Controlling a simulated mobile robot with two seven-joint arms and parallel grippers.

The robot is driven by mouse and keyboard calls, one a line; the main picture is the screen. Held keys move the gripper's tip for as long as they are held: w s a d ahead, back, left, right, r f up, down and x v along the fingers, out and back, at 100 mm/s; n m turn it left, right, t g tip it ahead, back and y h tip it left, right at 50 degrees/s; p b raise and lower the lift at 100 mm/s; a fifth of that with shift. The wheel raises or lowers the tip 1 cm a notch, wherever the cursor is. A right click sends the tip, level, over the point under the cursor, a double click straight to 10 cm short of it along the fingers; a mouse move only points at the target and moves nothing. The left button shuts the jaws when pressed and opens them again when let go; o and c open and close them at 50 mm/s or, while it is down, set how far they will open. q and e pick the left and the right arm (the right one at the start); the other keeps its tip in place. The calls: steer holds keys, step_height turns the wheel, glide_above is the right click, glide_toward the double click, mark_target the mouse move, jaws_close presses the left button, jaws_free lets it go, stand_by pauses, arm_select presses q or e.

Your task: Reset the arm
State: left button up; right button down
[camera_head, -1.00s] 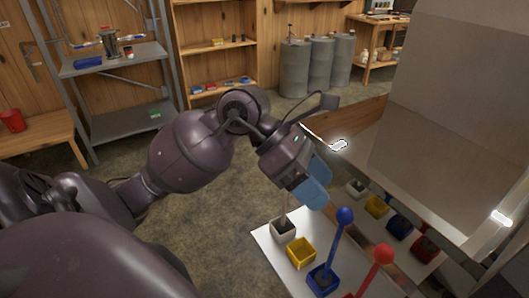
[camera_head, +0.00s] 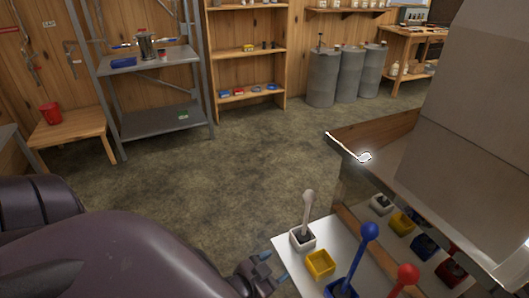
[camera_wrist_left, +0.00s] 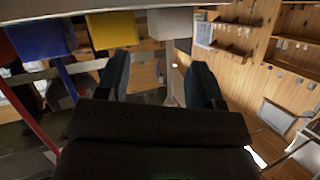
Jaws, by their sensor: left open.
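My left gripper (camera_head: 263,268) is low at the bottom middle of the head view, left of the white panel (camera_head: 290,250). Its blue-tipped fingers are apart and empty. In the left wrist view, the open left gripper (camera_wrist_left: 160,82) has a pale lever stem (camera_wrist_left: 170,65) showing beyond and between its fingers; they do not touch it. In the head view the white lever (camera_head: 308,205) stands nearly upright in its white box (camera_head: 302,240). My left arm fills the lower left. My right gripper is out of view.
Beside the white box are a yellow box (camera_head: 320,263) with no lever seen, a blue lever (camera_head: 366,240) and a red lever (camera_head: 405,280). The large evaporator pan (camera_head: 400,165) stands at right. Shelves (camera_head: 160,122) and grey drums (camera_head: 345,75) stand behind open floor (camera_head: 220,180).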

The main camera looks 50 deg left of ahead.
arm_select(q)
steer(key=s+f, duration=0.1)
steer(key=s+f+n+g, duration=0.1)
steer(key=f, duration=0.1)
steer(key=s+f+g, duration=0.1)
steer(key=shift+s+d+f+n, duration=0.2)
steer(key=shift+s+d+n, duration=0.1)
steer(key=shift+d, duration=0.05)
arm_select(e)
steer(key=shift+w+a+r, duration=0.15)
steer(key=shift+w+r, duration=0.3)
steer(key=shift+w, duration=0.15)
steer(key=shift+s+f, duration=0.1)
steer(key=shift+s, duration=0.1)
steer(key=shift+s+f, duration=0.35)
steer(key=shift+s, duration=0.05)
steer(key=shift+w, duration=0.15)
